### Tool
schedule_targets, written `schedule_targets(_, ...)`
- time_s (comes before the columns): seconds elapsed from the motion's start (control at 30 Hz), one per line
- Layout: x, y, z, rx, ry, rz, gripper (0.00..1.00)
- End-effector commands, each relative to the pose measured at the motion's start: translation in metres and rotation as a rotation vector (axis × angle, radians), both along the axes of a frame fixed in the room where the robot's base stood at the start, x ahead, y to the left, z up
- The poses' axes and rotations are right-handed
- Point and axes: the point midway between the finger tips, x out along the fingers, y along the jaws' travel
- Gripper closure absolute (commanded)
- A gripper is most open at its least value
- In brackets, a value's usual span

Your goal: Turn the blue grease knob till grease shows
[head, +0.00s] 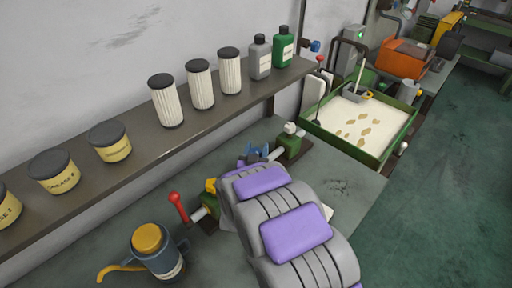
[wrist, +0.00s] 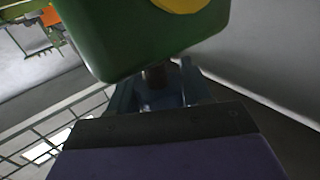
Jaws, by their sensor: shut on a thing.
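In the wrist view the blue knob (wrist: 186,88), a pronged shape, sits under a green block (wrist: 150,35) with a yellow disc at its top. My gripper (wrist: 155,108) is at the knob; a dark jaw covers its lower part, and the gripper is shut on it. In the head view my grey and purple arm reaches over the bench, hiding the fingertips. A blue part (head: 257,151) shows just past the arm's end, beside a green fitting (head: 289,146). I see no grease at the knob.
A red-handled lever (head: 178,206) stands just left of my arm. A blue oil can (head: 158,255) with a yellow lid is at the lower left. A shelf (head: 160,150) with tins, filters and bottles runs behind. A green tray (head: 372,152) is at the right.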

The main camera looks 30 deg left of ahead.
Motion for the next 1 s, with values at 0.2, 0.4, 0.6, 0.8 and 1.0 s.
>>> schedule_targets(0.2,0.0003,0.0,0.0002,0.001,0.0,-0.035,0.81)
schedule_targets(0.4,0.0008,-0.0001,0.0005,0.001,-0.001,-0.04,0.81)
schedule_targets(0.6,0.0008,0.0001,0.0007,0.003,-0.001,-0.039,0.81)
schedule_targets(0.8,0.0007,-0.0002,0.0008,0.003,-0.001,-0.039,0.33)
schedule_targets(1.0,-0.0002,-0.0029,0.0017,0.003,-0.001,-0.039,0.31)
